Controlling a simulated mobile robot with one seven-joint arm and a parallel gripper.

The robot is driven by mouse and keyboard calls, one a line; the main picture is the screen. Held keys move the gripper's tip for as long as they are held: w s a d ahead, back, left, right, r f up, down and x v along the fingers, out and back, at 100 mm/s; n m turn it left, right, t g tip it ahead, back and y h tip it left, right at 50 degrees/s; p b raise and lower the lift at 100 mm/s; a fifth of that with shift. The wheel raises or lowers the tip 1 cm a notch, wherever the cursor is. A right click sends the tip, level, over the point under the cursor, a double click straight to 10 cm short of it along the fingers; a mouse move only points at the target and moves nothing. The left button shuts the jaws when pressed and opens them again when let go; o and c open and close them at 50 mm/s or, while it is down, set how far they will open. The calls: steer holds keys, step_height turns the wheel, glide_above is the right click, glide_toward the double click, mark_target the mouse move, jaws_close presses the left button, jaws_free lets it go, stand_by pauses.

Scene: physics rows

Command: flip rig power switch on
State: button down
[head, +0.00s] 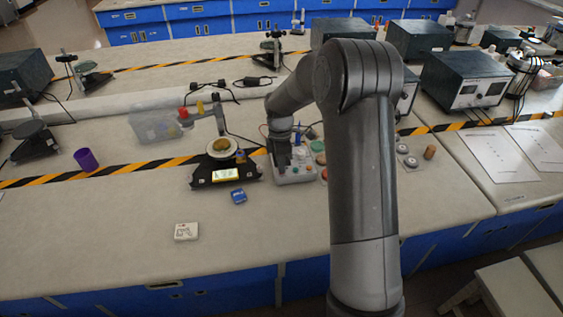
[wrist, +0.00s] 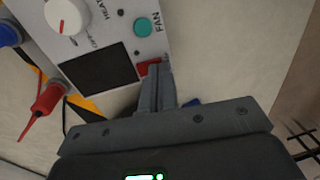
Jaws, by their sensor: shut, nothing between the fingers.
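The rig (head: 294,176) is a light grey box with coloured controls, standing on the bench just right of the black scale in the head view. In the wrist view its panel (wrist: 110,45) shows a white knob marked HEAT, a green button marked FAN and a dark rectangular window. A red switch (wrist: 143,69) sits at the panel's edge beside the window. My gripper (wrist: 158,72) is shut and empty, with its fingertips at the red switch and partly covering it. I cannot tell contact or the switch's position. In the head view my gripper (head: 281,163) is down over the rig's left part.
A black scale (head: 228,173) stands close left of the rig, with a blue box (head: 238,196) before it. A red plug (wrist: 48,97) and a blue plug (wrist: 9,33) stick out from the panel's side. The front bench is mostly clear around a small white box (head: 186,231).

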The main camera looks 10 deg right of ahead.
steer(key=shift+s+f, duration=0.3)
steer(key=shift+f, duration=0.2)
steer(key=shift+w, duration=0.1)
steer(key=shift+w+r, duration=0.1)
steer(key=shift+w, duration=0.65)
step_height(320, 180, up, 14)
steer(key=w, duration=0.1)
steer(key=shift+w+r, duration=0.2)
steer(key=shift+w, duration=0.2)
